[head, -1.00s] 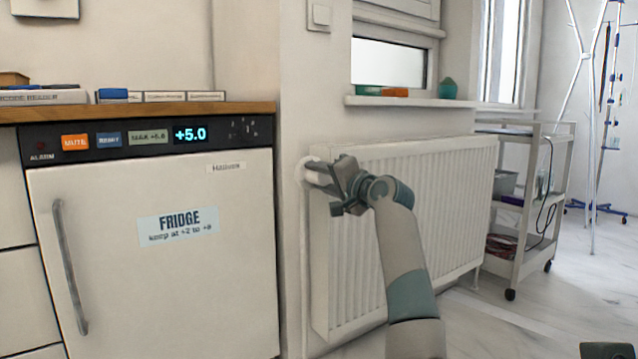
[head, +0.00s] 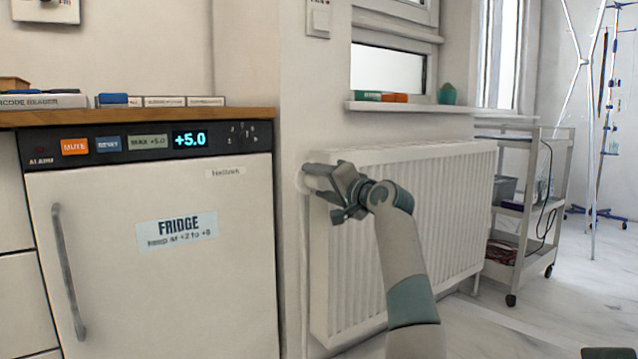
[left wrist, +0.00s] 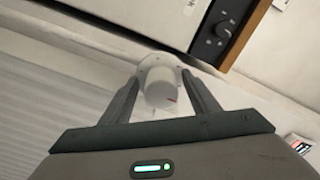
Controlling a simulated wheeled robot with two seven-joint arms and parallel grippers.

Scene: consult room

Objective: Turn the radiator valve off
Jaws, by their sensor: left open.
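The radiator valve (left wrist: 159,88) is a white knob with a small red mark, seen in the left wrist view between my left gripper's fingers. In the head view the valve (head: 313,172) shows only partly at the radiator's upper left corner, with the gripper in front of it. The white radiator (head: 430,210) stands against the wall under the window. My left gripper (head: 328,188) is open, with one finger on each side of the knob; the left wrist view shows its fingertips (left wrist: 162,92) too. I cannot tell whether they touch it. My right gripper is not in view.
A white fridge (head: 150,270) under a wooden counter (head: 250,111) stands left of the radiator, close to the valve. A windowsill (head: 420,106) with small items is above. A wheeled trolley (head: 528,225) stands to the right.

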